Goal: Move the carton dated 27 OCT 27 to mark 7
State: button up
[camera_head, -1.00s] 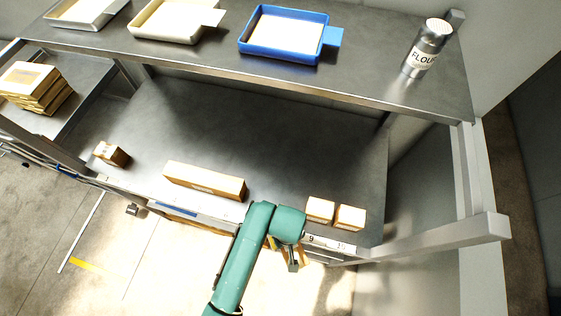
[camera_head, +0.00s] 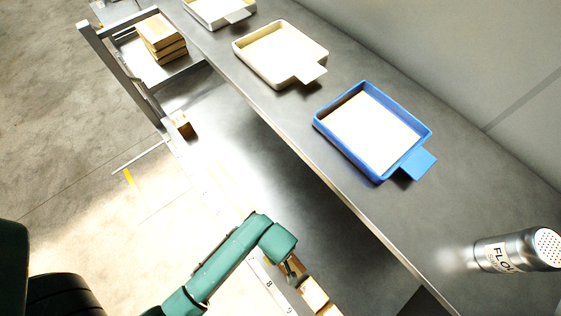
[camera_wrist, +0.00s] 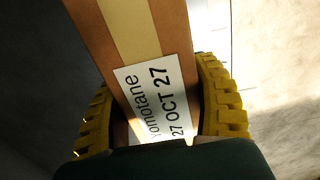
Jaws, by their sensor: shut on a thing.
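The carton dated 27 OCT 27 (camera_wrist: 150,45) fills the middle of the wrist view. It is brown with a pale tape strip and a white label reading 27 OCT 27. My gripper (camera_wrist: 158,105) has its yellow ridged fingers on both sides of it, shut on it. In the head view my gripper (camera_head: 291,274) is at the front edge of the lower surface, by a brown carton face (camera_head: 289,266), partly hidden by my arm. The edge strip (camera_head: 268,284) shows marks 8 and 9. I cannot read mark 7.
Two small cartons (camera_head: 313,293) stand just right of my gripper. Another small carton (camera_head: 182,124) is at the far left end. The upper shelf (camera_head: 290,125) overhangs, with a blue tray (camera_head: 342,127), a cream tray (camera_head: 262,69) and a flour shaker (camera_head: 497,257). Flat boxes (camera_head: 160,38) are stacked left.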

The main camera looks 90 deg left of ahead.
notch_tip(320, 180, down, 4)
jog(key=shift+f, duration=0.1)
jog(key=shift+f, duration=0.15)
jog(key=o, duration=1.3)
jog(key=shift+c, duration=0.2)
notch_tip(320, 180, up, 12)
jog(key=shift+r+p, duration=0.15)
jog(key=shift+p, duration=0.3)
